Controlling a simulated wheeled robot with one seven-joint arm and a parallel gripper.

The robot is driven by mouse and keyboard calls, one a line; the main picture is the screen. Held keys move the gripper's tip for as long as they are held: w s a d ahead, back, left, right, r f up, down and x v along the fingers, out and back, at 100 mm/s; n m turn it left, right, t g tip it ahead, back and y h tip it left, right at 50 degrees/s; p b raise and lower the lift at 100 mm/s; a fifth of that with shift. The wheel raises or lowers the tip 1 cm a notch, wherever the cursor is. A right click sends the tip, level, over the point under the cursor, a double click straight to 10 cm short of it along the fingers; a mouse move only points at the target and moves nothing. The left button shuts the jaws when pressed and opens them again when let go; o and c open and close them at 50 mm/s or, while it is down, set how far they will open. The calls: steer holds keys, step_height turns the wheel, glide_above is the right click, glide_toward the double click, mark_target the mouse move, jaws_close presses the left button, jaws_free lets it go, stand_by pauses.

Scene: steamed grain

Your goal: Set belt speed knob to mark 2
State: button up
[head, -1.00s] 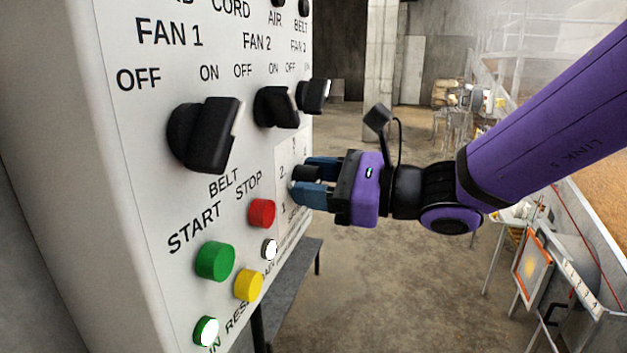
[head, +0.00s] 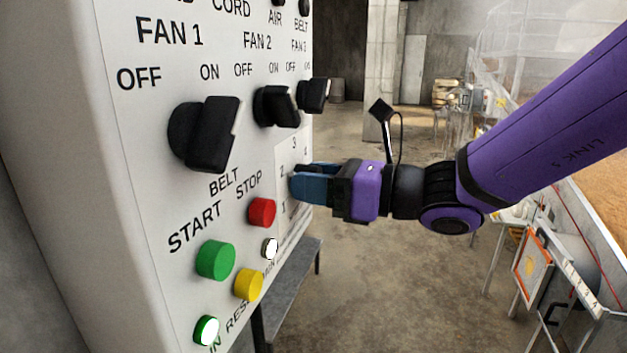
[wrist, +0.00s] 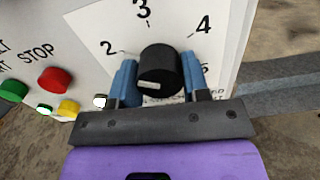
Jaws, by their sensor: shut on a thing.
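The belt speed knob (wrist: 160,66) is a black round knob on a white dial plate in the wrist view, with printed marks 2, 3, 4 and a partly hidden 5 around it. A short white line shows low on its near face; which mark it points to I cannot tell. My gripper (head: 304,186) is at the dial plate (head: 284,160) in the head view. Its two blue fingers stand either side of the knob and are shut on it, also in the wrist view (wrist: 158,74). In the head view the fingers hide the knob.
Left of the dial are the red stop button (head: 262,212), green start button (head: 215,260) and yellow button (head: 248,285). Black fan switches (head: 205,135) stick out above. A grey bench (head: 290,285) is below the panel.

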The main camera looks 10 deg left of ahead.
steer(key=o, duration=0.9)
steer(key=shift+d, duration=0.1)
steer(key=d, duration=1)
steer(key=shift+s+d, duration=0.35)
steer(key=shift+s, duration=0.05)
steer(key=s+d+n+t+h, duration=0.1)
steer(key=s+d+n+h, duration=0.2)
steer(key=d+n+h, duration=0.3)
steer(key=s+d+f+n+t+h, duration=0.1)
steer(key=s+d+n+h, duration=0.3)
steer(key=d, duration=1)
steer(key=s+d+n+t+h, duration=0.2)
steer(key=s+d+n+h, duration=0.1)
steer(key=d+n+h, duration=0.5)
steer(key=shift+s+d+f+n, duration=0.35)
steer(key=shift+d+n, duration=0.45)
steer(key=shift+d, duration=0.2)
